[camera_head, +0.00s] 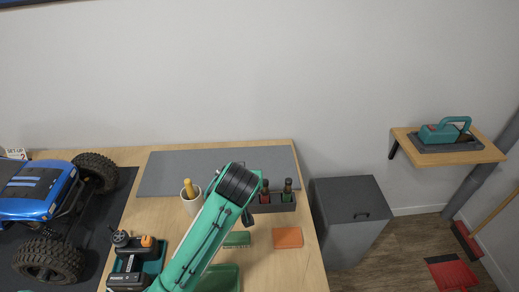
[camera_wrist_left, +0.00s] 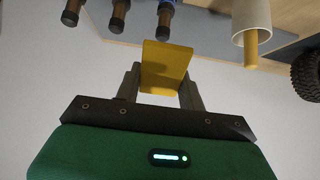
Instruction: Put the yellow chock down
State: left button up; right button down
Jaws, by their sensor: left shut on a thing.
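The yellow chock (camera_wrist_left: 165,62) shows in the left wrist view, a plain yellow block between the two dark fingers of my left gripper (camera_wrist_left: 161,84). The gripper is shut on it. The chock's far part sticks out beyond the fingers. In the head view my teal left arm reaches up over the bench, and I cannot make out the chock there. Whether the chock touches anything below is not clear. My right gripper is in neither view.
The wooden bench (camera_head: 306,262) holds a grey mat (camera_head: 165,172), a white cup (camera_head: 190,205), a bottle rack (camera_head: 272,204), an orange block (camera_head: 288,237), a green brush (camera_head: 237,240) and a green tray (camera_head: 222,279). A blue crawler (camera_head: 38,190) stands left. The grey mat's left part is clear.

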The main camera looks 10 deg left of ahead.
pick_arm(q)
jog(key=shift+s+a, duration=0.2)
jog(key=shift+s, duration=0.1)
jog(key=s+a+f+m+h, duration=0.1)
jog(key=s+a+m+h, duration=0.1)
jog(key=s, duration=0.9)
jog(key=shift+s+a+m, duration=0.25)
jog(key=shift+a+m, duration=0.35)
jog(key=shift+a, duration=0.5)
jog(key=shift+a, duration=0.1)
